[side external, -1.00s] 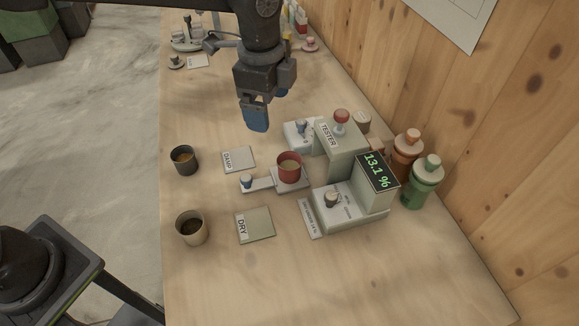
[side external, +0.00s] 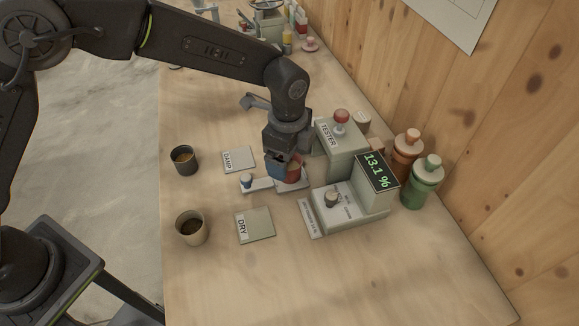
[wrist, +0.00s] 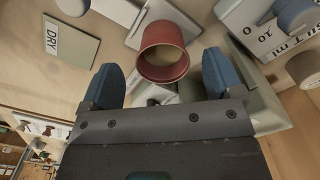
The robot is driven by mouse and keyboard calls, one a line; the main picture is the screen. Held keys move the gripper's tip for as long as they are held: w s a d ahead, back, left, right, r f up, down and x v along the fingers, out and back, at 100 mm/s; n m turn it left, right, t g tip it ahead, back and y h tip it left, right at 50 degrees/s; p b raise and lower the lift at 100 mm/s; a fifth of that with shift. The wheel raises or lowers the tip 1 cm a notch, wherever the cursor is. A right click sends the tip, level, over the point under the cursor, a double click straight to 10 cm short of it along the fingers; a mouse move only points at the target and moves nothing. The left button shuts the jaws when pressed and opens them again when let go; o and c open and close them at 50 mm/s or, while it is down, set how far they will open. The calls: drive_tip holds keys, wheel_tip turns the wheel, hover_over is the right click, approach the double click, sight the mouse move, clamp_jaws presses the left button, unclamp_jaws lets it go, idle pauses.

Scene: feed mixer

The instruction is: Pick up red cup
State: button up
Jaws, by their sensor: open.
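The red cup (side external: 294,174) stands on the tester's small slide plate in the side view, partly hidden behind my gripper. My gripper (side external: 280,172) is right at the cup, pointing down, with its blue fingertips beside it. In the wrist view the red cup (wrist: 165,52) lies ahead, between the lines of the two open blue fingers of my gripper (wrist: 163,80). The jaws are open and not closed on the cup. I cannot tell whether a finger touches it.
The tester (side external: 340,145) with a red knob stands just behind the cup. A display (side external: 376,171) reads 13.1 %. A dark cup (side external: 184,160) and a beige cup (side external: 192,228) stand left, near the DAMP plate (side external: 238,159) and DRY plate (side external: 255,225). Bottles (side external: 422,185) stand right. The front table is clear.

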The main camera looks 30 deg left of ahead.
sight(289, 165)
drive_tip(key=shift+w+d+f, duration=0.1)
drive_tip(key=shift+f, duration=1.85)
drive_tip(key=shift+c, duration=0.5)
drive_tip(key=c, duration=1)
drive_tip(key=shift+r, duration=0.2)
